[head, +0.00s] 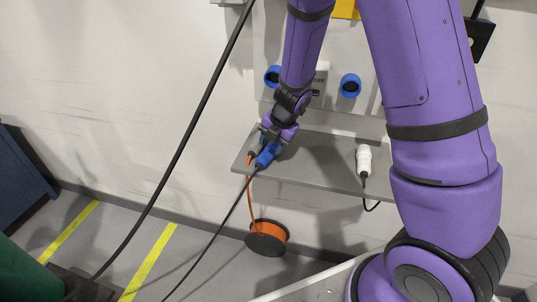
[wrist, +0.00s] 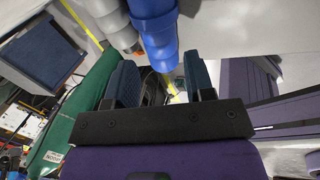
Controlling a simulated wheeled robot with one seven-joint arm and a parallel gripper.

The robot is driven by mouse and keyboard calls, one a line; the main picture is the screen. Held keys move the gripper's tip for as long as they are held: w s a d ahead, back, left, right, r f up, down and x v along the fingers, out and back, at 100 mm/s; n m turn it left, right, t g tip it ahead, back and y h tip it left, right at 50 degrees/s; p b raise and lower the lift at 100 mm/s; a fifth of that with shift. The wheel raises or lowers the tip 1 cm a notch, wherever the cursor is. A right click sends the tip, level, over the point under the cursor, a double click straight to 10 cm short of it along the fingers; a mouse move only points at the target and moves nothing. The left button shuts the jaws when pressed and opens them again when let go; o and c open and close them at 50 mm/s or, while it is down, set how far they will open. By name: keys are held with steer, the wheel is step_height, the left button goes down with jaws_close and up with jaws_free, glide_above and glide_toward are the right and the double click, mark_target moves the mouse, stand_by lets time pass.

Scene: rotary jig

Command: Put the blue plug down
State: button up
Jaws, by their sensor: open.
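The blue plug (head: 267,155) is at the left end of the grey shelf (head: 315,163), with a dark cable running from it down to the left. My gripper (head: 271,138) is right at the plug, just above it. In the wrist view the jaws are open, one finger on each side, and the blue plug (wrist: 157,38) shows between and beyond the fingertips. I cannot tell whether a finger touches it. The plug's underside and its contact with the shelf are hidden in the head view.
A white plug (head: 364,159) stands on the shelf to the right. Two blue sockets (head: 272,76) (head: 350,85) are on the wall panel. A thick black cable (head: 185,140) crosses at left. The shelf's middle is clear.

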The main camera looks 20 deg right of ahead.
mark_target(268, 152)
steer(key=shift+x, duration=2.5)
steer(key=shift+c, duration=0.5)
steer(key=c, duration=0.6)
steer(key=shift+r, duration=0.2)
steer(key=shift+c, duration=0.2)
